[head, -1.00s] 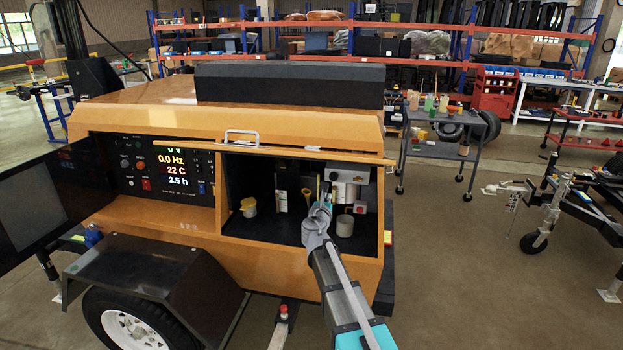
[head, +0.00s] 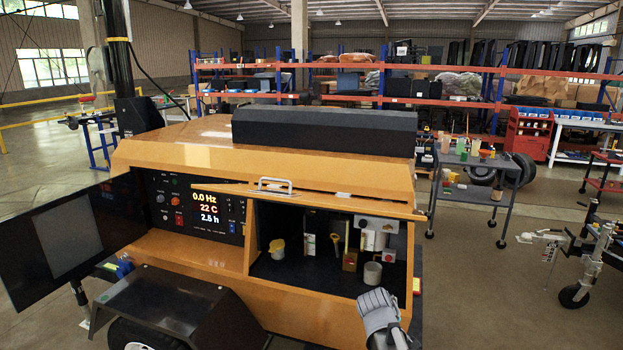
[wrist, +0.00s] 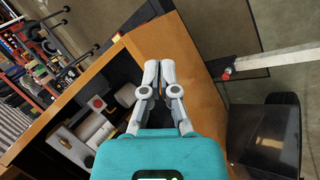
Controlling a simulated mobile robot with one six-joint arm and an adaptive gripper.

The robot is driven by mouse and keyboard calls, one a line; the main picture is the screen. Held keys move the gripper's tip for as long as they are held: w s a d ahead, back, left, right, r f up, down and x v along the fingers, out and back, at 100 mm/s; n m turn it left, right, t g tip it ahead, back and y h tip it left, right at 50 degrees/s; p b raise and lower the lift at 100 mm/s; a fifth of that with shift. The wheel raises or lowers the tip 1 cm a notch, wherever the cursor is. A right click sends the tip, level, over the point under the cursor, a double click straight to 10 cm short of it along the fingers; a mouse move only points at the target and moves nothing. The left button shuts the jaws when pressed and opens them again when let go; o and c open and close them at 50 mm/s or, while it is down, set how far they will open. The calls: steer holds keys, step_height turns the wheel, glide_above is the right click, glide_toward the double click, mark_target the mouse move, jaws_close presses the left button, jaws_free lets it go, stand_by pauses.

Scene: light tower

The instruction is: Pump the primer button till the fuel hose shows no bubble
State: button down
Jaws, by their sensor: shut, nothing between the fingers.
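The open bay (head: 300,265) of the orange generator holds a white filter-like cylinder (head: 368,240) under a pale head (head: 376,223). I cannot tell which part is the primer button. A thin yellow upright piece (head: 347,236) stands left of the cylinder and may be the hose; any bubble is too small to see. My gripper (wrist: 159,68) is shut and empty, over the orange front panel outside the bay.
The raised orange door edge (head: 310,200) overhangs the opening. The lit control panel (head: 195,205) is at left, and a cart (head: 470,175) stands behind at right.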

steer(key=s+a+f+m+g+y+p, duration=0.1)
steer(key=s+a+f+m+g+y, duration=0.1)
steer(key=s+a+m+g+y, duration=0.2)
steer(key=s+a+m+y, duration=0.1)
steer(key=s+m, duration=0.2)
steer(key=s, duration=0.5)
steer(key=shift+s+a, duration=0.2)
steer(key=shift+a, duration=0.15)
stand_by(1.1)
